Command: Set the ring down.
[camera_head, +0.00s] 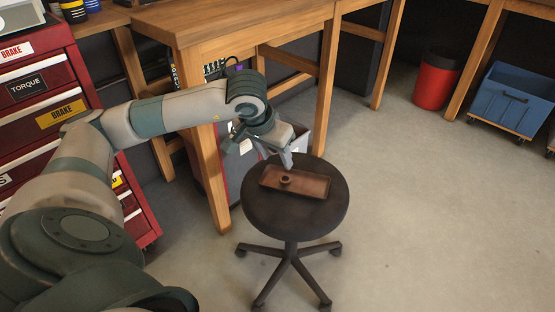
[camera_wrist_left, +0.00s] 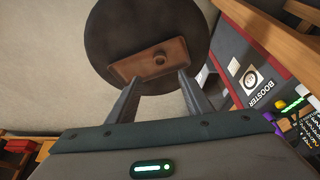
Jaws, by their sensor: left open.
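The ring (camera_head: 285,180) is small and brown. It lies on a shallow rectangular brown tray (camera_head: 312,186) on the round black seat of a stool (camera_head: 290,223). My left gripper (camera_head: 286,164) is just behind the ring in the head view and points down toward the tray. In the left wrist view the two fingers of my left gripper (camera_wrist_left: 159,77) are spread apart with nothing between them. The ring (camera_wrist_left: 160,58) shows beyond the fingertips, on the tray (camera_wrist_left: 130,68). My right gripper is not in view.
A wooden workbench (camera_head: 215,25) stands behind the stool, with a grey and red box (camera_head: 235,165) under it. A red tool cabinet (camera_head: 75,90) is at the left. A red bin (camera_head: 437,80) and blue wheeled crate (camera_head: 510,100) stand at the back right. The floor right of the stool is clear.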

